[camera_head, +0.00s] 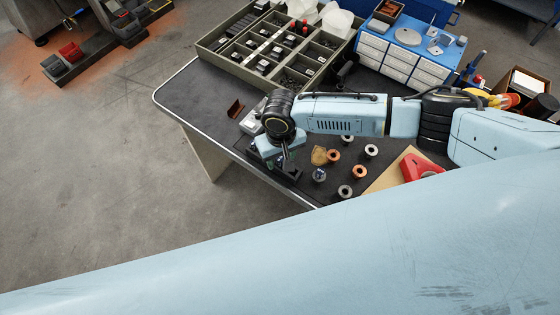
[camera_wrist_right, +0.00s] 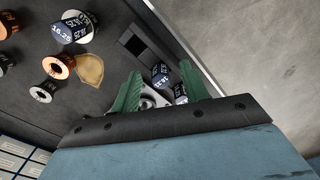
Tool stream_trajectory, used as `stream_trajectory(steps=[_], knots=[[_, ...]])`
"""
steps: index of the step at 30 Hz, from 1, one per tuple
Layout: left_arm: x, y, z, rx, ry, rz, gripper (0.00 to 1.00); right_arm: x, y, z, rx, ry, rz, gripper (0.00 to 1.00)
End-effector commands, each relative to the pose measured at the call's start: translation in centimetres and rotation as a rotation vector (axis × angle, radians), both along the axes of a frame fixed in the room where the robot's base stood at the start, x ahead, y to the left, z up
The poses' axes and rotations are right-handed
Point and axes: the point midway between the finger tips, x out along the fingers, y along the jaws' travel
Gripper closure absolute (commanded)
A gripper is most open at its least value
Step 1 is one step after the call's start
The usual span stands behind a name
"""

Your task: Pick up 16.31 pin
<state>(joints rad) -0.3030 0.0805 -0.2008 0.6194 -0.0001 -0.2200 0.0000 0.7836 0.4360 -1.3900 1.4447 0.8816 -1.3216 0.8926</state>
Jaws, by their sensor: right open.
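My right gripper (camera_head: 283,158) is over the near left edge of the dark table, pointing down at a dark holder (camera_head: 291,174). In the right wrist view its green fingers (camera_wrist_right: 160,84) are open. Two dark blue pins with white print stand between or just beyond the fingers. The upper pin (camera_wrist_right: 160,75) has a label that looks like 16.31, but the print is small. The lower pin (camera_wrist_right: 180,93) is partly hidden by the right finger. I cannot tell whether the fingers touch either pin. My left gripper is not in view.
A pin marked 16.25 (camera_wrist_right: 68,33) sits in a pale ring. Several orange and grey rings (camera_head: 360,172) and a tan piece (camera_head: 319,156) lie right of the gripper. A red tool (camera_head: 420,167), a compartment tray (camera_head: 235,57) and a blue drawer unit (camera_head: 400,70) stand farther off.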

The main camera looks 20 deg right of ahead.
Motion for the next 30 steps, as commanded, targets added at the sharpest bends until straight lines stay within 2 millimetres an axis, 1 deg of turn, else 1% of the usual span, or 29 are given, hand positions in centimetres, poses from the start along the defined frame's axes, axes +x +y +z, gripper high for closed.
stream_trajectory(steps=[1,9,11,12,19,22,26,30], knots=[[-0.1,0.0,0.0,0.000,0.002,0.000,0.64,0.0,0.0,0.0,0.000,0.000,0.000,0.55],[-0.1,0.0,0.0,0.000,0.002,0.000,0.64,0.0,0.0,0.0,0.000,0.000,0.000,0.91],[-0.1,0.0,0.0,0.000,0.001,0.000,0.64,0.0,0.0,0.0,0.000,0.000,0.000,0.98],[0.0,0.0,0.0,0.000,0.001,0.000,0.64,0.0,0.0,0.0,0.000,0.000,0.000,1.00],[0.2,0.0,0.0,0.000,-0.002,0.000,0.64,0.0,0.0,0.2,0.001,-0.001,0.000,1.00],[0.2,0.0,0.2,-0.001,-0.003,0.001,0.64,0.1,0.1,1.0,0.002,-0.002,0.001,1.00],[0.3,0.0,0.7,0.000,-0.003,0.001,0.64,0.1,0.1,3.3,0.003,-0.003,0.001,1.00],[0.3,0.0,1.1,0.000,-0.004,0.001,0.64,0.0,0.0,6.2,0.003,-0.002,0.001,1.00]])
